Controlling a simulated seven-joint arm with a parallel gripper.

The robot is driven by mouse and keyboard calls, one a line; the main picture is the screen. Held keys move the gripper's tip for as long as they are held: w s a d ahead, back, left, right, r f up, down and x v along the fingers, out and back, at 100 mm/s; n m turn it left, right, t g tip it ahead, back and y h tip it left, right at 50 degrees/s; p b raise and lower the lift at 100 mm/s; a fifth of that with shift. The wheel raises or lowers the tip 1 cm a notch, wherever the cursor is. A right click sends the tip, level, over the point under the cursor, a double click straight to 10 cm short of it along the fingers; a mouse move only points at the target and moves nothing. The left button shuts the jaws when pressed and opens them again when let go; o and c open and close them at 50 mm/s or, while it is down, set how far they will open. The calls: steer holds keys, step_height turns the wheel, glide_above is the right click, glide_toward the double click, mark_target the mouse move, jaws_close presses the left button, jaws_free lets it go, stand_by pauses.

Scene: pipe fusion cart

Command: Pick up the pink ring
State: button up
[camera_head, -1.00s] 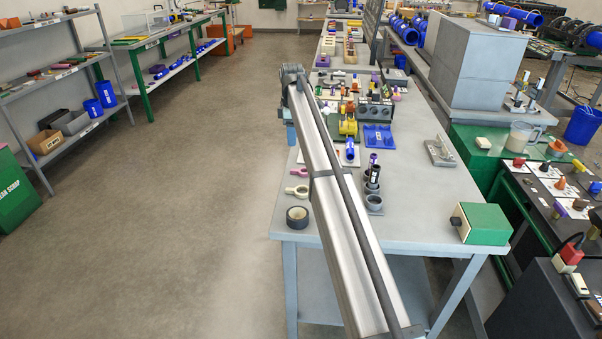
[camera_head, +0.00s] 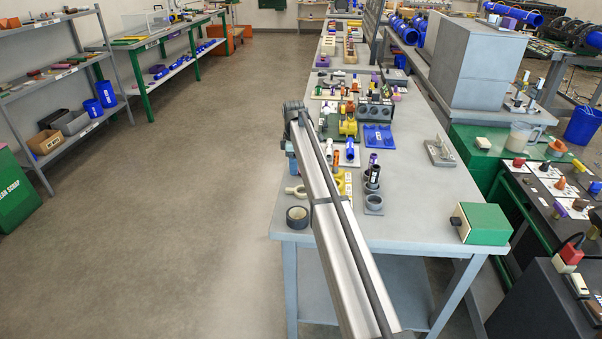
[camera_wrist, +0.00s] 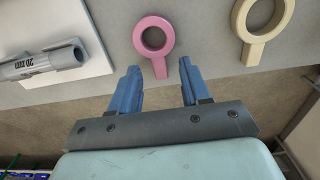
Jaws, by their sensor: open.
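The pink ring (camera_wrist: 168,27) lies flat on the grey table in the wrist view, with its short tab pointing toward my gripper. My gripper (camera_wrist: 159,69) is open and empty, and the end of the tab shows between its two blue fingertips. I cannot tell how high the fingers are above the tab. In the head view the pink ring is hidden behind my arm.
A cream ring (camera_wrist: 238,20) lies right of the pink one, and also shows in the head view (camera_head: 292,190). A grey pipe piece (camera_wrist: 40,63) rests on a white plate at left. A dark tape roll (camera_head: 297,217) sits near the table's corner.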

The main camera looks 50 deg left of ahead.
steer(key=shift+f, duration=0.6)
jaws_close()
